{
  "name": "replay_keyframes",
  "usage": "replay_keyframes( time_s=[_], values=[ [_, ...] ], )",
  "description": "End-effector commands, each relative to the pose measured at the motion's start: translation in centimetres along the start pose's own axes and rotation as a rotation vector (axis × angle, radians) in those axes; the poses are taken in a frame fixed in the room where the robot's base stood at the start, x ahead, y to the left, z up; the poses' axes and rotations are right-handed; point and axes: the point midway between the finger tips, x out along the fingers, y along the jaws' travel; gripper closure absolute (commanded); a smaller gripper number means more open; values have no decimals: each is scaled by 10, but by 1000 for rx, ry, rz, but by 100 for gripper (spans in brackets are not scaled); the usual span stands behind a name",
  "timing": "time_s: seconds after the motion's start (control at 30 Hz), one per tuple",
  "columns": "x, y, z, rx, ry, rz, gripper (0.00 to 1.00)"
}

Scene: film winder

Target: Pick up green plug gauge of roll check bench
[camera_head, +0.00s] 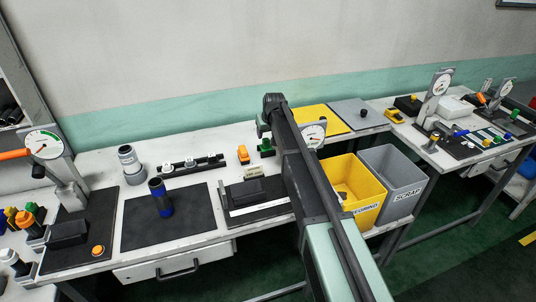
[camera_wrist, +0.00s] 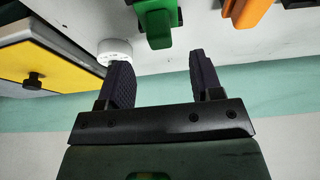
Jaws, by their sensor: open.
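A green piece (camera_head: 266,146) stands at the back of the middle bench, beside an orange one; it looks like the green plug gauge, though its shape is small here. In the wrist view a green block (camera_wrist: 156,22) shows large at the top edge, cut off by the frame. My gripper (camera_wrist: 158,66) is open, with nothing between its two dark fingers. The green block is beyond the fingertips and apart from them. In the head view my arm reaches toward the back of this bench, and its fingers cannot be made out.
An orange piece (camera_wrist: 252,12) is to the right of the green block in the wrist view. A yellow bin (camera_head: 352,190) and a grey scrap bin (camera_head: 393,182) are at right. The wall (camera_head: 180,50) is close behind.

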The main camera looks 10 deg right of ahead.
Motion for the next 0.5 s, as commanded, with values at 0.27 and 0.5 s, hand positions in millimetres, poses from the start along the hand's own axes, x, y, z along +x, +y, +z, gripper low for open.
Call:
replay_keyframes(
  time_s=[0.27, 0.5],
  values=[
    [26, 0, 2, 0, -1, 0, 40],
    [62, -1, 1, 0, -1, 0, 40]
  ],
)
